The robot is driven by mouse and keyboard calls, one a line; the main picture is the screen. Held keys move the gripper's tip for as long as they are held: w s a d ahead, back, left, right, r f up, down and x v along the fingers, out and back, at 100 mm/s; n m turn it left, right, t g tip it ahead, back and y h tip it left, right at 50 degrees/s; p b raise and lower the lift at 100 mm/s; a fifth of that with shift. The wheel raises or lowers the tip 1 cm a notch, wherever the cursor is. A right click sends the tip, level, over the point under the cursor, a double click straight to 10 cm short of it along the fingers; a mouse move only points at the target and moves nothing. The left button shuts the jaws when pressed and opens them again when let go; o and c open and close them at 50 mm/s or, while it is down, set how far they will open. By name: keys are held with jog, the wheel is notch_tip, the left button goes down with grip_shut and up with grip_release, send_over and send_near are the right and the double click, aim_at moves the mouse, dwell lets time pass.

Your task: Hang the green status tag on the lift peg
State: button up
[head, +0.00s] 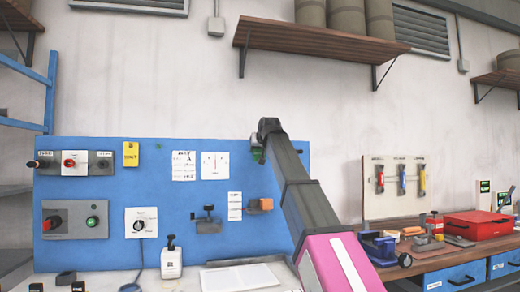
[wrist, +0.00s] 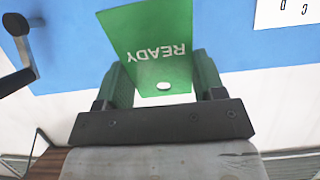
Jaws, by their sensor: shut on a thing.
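The green tag (wrist: 150,38) reads READY, upside down in the wrist view, with a hole near its edge on my side. My gripper (wrist: 162,76) is shut on it, a finger at each side. In the head view a bit of the green tag (head: 257,156) shows at my gripper (head: 260,147), in front of the blue board's upper part. A dark peg-like part with a rounded end (wrist: 16,24) stands at the left of the wrist view, apart from the tag. I cannot tell whether it is the lift peg. My arm hides part of the board.
The blue board (head: 160,185) carries switches, papers and a yellow tag (head: 130,154). A small peg (head: 158,146) sticks out to the right of the yellow tag. A wooden shelf (head: 285,37) hangs above. A bench with a red box (head: 478,224) is at the right.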

jog(key=shift+r+x, duration=0.2)
jog(key=shift+x, duration=0.85)
jog(key=shift+r+x, duration=0.15)
jog(key=shift+x, duration=0.9)
jog(key=shift+w, duration=0.15)
jog(key=o, duration=0.9)
jog(key=v, duration=1)
jog(key=shift+s, duration=0.4)
